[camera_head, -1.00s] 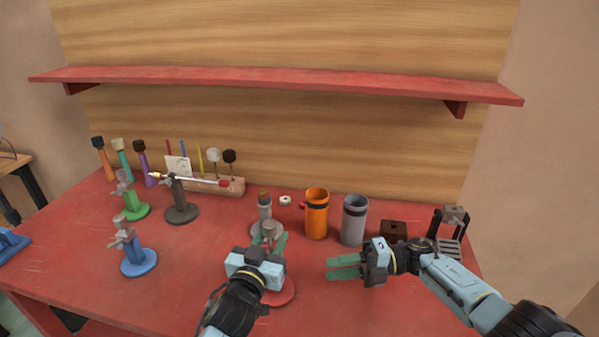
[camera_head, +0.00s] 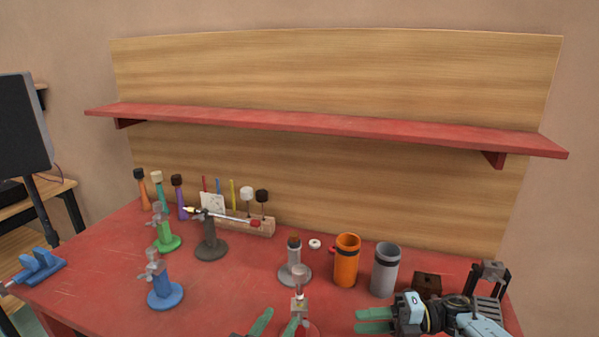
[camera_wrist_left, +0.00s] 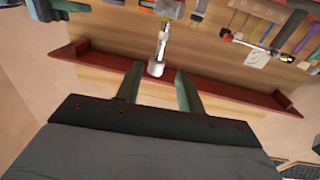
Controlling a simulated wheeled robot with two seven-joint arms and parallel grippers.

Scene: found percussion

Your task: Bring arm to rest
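My left gripper (camera_head: 277,325) is at the bottom edge of the head view, its green fingers apart with nothing seen between them. It is just in front and left of the red-based stand (camera_head: 299,306), part of which is cut off or hidden. In the left wrist view the two fingers (camera_wrist_left: 160,85) are spread. A grey post (camera_wrist_left: 160,45) shows beyond them, apparently not gripped. My right gripper (camera_head: 375,321) is at the lower right, its fingers parallel with a narrow gap and nothing seen between them.
Near the right gripper stand an orange can (camera_head: 346,262), a grey can (camera_head: 384,272) and a dark box (camera_head: 427,284). A grey stand (camera_head: 294,270) is behind the red-based one. Blue (camera_head: 165,296), green (camera_head: 167,243) and dark (camera_head: 211,249) stands are left. A red shelf (camera_head: 320,124) crosses the back panel.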

